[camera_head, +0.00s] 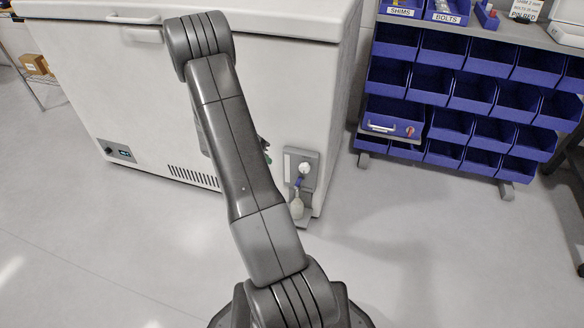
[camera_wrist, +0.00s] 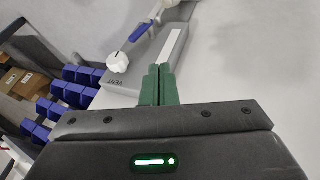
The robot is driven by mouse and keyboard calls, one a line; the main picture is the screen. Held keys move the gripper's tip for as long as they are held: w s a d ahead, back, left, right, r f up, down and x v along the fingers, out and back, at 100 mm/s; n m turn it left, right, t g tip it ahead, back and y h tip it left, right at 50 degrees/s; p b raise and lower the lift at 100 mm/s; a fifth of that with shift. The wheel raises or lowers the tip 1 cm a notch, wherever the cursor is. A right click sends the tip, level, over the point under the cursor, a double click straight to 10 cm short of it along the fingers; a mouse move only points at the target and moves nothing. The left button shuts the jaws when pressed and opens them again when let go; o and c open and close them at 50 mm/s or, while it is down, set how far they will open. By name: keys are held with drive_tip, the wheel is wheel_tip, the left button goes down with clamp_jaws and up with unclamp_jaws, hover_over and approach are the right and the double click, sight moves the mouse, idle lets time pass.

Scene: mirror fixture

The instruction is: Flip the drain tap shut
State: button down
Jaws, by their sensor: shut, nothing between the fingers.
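The drain tap's blue lever (camera_head: 299,181) sits on a grey panel (camera_head: 312,160) low on the front right of a white chest freezer (camera_head: 105,85). In the wrist view the blue lever (camera_wrist: 141,31) lies slanted, beyond a white round knob (camera_wrist: 117,62) marked VENT. The knob also shows above the lever in the head view (camera_head: 304,167). My gripper's green fingers (camera_wrist: 157,85) are shut and empty, in front of the panel's near end in the wrist view, apart from the lever. In the head view my arm mostly hides the gripper.
A white rounded piece (camera_head: 297,205) hangs below the lever. A rack of blue bins (camera_head: 467,93) stands to the right of the freezer. Open grey floor (camera_head: 410,240) lies in front of both. A shelf with a cardboard box (camera_head: 33,63) is at far left.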

drive_tip(key=shift+w+a+f, duration=0.1)
drive_tip(key=shift+w, duration=0.05)
drive_tip(key=b, duration=0.3)
approach(298, 183)
drive_tip(key=w+a+f, duration=0.1)
drive_tip(key=w+f, duration=0.3)
drive_tip(key=d, duration=0.1)
drive_tip(key=s+d+f+b, duration=0.1)
drive_tip(key=d, duration=0.1)
drive_tip(key=shift+s+d, duration=0.15)
drive_tip(key=shift+s, duration=0.05)
